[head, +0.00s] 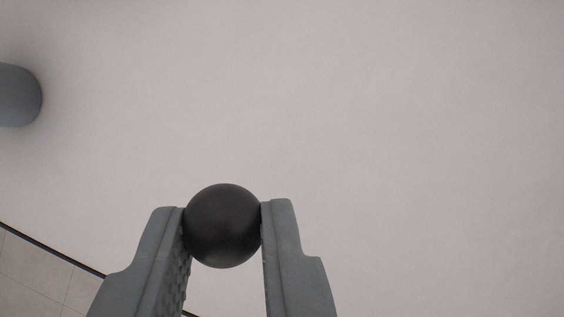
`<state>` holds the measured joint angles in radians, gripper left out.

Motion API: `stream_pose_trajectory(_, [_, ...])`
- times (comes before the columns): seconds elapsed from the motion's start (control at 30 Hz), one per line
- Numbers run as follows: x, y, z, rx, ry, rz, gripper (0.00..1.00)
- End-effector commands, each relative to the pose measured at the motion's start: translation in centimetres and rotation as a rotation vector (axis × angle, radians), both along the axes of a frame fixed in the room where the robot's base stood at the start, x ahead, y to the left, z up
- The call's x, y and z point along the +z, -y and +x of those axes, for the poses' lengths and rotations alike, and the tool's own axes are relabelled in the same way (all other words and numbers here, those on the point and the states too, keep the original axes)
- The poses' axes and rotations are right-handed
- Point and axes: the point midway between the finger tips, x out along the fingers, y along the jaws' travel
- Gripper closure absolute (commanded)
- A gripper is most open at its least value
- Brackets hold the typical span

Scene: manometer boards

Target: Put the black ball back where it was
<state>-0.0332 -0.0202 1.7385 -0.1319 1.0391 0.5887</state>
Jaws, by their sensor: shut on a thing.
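The black ball (223,226) is held between the two grey fingertips of my gripper (224,222), in the lower middle of the head view. The gripper is shut on it, with a fingertip touching it on each side. The ball hangs over a plain pale surface (380,130); how high it is above that surface I cannot tell. No manometer board shows in this view.
A grey rounded object (18,96) juts in at the upper left edge. At the lower left, a dark edge line borders a tiled floor (35,272). The pale surface is clear across the middle and right.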

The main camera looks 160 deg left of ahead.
Motion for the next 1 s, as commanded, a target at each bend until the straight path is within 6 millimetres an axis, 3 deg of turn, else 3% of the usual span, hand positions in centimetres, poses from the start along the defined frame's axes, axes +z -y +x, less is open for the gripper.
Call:
stream_pose_trajectory(0.13, [-2.4, 0.0, 0.0, 0.000, -0.001, 0.000, 1.00])
stream_pose_trajectory(0.37, [-4.0, 0.0, 0.0, -0.001, 0.000, 0.000, 1.00])
stream_pose_trajectory(0.6, [-6.9, 0.0, 0.0, 0.000, -0.002, 0.000, 1.00])
stream_pose_trajectory(1.0, [-7.5, 0.0, 0.0, 0.000, 0.000, 0.000, 1.00])
